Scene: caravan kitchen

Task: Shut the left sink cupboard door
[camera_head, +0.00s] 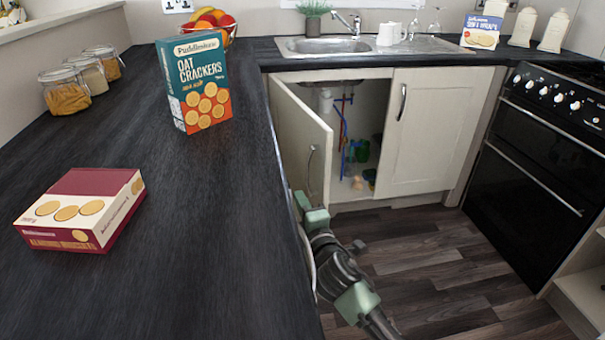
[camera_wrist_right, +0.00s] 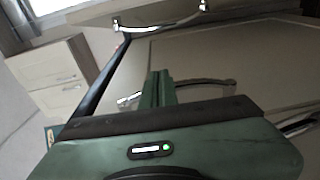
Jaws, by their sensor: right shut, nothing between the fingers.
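The left sink cupboard door (camera_head: 300,135) stands open below the sink, hinged at its left side, with its free edge swung out toward me. Its handle (camera_head: 311,165) shows on the outer face. The open cupboard (camera_head: 350,125) shows pipes and a few small items inside. My right gripper (camera_head: 303,202) is shut and empty, low by the door's bottom and close to the counter edge. I cannot tell whether it touches the door. In the right wrist view its fingers (camera_wrist_right: 159,88) point at pale cupboard fronts with curved handles. My left gripper is out of view.
The right sink cupboard door (camera_head: 435,130) is shut. A black oven (camera_head: 535,160) stands to the right. The dark counter (camera_head: 200,240) runs along the left, holding an oat crackers box (camera_head: 195,80) and a red biscuit box (camera_head: 85,210). The wooden floor (camera_head: 430,255) ahead is clear.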

